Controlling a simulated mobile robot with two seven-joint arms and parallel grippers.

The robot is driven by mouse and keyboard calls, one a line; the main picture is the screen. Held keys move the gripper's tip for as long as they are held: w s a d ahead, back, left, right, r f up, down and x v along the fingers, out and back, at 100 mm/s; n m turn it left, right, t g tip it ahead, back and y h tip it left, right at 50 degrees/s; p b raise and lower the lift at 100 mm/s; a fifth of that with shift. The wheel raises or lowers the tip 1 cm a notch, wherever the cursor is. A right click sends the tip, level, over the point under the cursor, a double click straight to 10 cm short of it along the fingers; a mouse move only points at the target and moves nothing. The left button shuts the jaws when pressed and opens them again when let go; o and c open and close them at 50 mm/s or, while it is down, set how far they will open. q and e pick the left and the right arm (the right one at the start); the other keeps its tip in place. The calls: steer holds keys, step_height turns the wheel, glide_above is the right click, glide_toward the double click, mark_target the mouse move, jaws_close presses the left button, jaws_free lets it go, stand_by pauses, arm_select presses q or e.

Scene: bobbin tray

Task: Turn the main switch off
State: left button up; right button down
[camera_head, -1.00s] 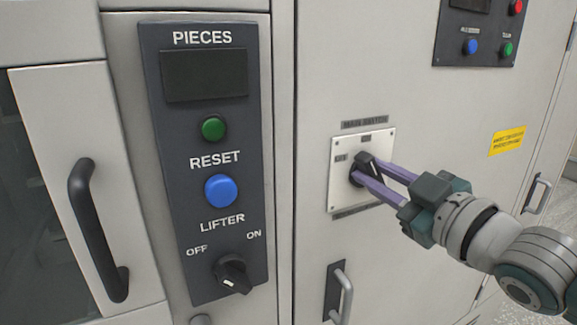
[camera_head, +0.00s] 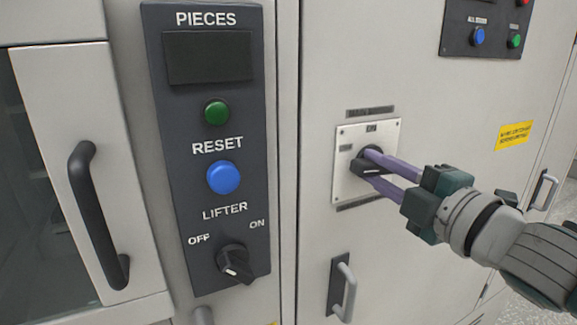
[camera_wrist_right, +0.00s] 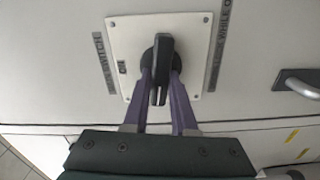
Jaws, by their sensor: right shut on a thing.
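The main switch (camera_head: 371,169) is a black rotary knob on a square white plate (camera_head: 345,190) on the grey cabinet. Its handle lies about level, across the plate. One small label sits above the knob and another to its left; both are too blurred to read surely. My right gripper (camera_head: 380,170) comes in from the right with its purple fingers shut on the handle, one above and one below. In the right wrist view the black handle (camera_wrist_right: 161,62) stands between the two fingertips (camera_wrist_right: 160,85). My left gripper is not in view.
A dark panel (camera_head: 180,130) to the left carries a green button, a blue button and a black LIFTER knob (camera_head: 236,263). A door handle (camera_head: 345,288) juts out below the switch. Another panel (camera_head: 465,50) with buttons is at upper right.

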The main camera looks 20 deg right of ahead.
steer(key=shift+f+n, duration=0.1)
steer(key=shift+n, duration=0.8)
steer(key=c, duration=0.7)
jaws_free()
steer(key=shift+s+d+b, duration=0.2)
steer(key=shift+s+b, duration=0.35)
steer(key=shift+s, duration=1.95)
steer(key=shift+s+d+b, duration=0.2)
steer(key=shift+s+b, duration=0.35)
steer(key=shift+s, duration=1.95)
